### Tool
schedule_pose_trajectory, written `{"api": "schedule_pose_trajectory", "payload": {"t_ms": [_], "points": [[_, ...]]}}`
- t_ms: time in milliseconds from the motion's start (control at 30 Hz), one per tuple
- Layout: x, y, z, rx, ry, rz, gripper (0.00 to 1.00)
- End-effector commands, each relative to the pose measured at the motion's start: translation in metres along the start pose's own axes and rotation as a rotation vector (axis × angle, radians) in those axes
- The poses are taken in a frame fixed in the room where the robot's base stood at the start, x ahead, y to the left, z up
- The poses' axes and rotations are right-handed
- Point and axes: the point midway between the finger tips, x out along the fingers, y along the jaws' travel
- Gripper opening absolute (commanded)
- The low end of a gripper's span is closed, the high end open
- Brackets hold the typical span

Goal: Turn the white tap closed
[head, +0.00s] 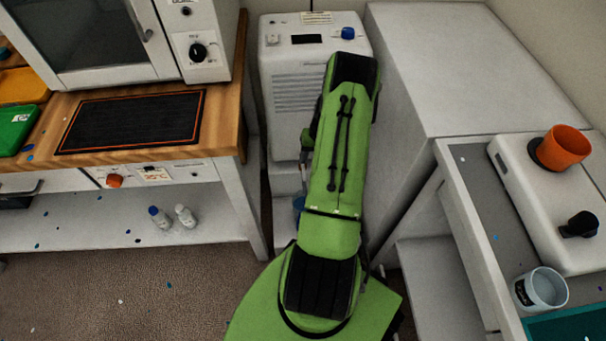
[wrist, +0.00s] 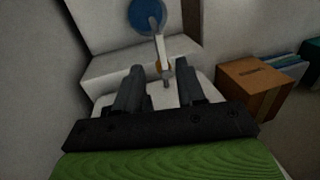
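In the wrist view my gripper (wrist: 159,73) has its two dark fingers spread apart. The white tap (wrist: 161,48) shows ahead of and between the fingers, as a slim white bar with a grey end and a bit of orange beside it. The fingers do not appear to be shut on it; whether either one touches it I cannot tell. A round blue thing (wrist: 146,15) is at the tap's far end, on or before the white unit. In the head view my green arm reaches towards the white machine (head: 297,75) and hides the tap and my gripper.
A brown box (wrist: 260,88) stands right of my gripper in the wrist view. In the head view a wooden bench (head: 225,125) is on the left and a tall white cabinet (head: 455,60) on the right. They leave a narrow gap around my arm.

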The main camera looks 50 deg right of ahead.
Motion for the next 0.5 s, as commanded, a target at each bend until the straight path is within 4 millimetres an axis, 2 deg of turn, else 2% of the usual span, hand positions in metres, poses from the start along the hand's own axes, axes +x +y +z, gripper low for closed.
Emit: {"api": "schedule_pose_trajectory", "payload": {"t_ms": [33,233,367,500], "points": [[0.018,0.000,0.001,-0.001,-0.002,-0.002,0.39],[0.066,0.000,0.001,-0.002,-0.002,-0.001,0.39],[0.086,-0.001,0.000,-0.002,-0.001,-0.001,0.39],[0.093,-0.001,0.000,-0.002,0.001,0.000,0.39]]}}
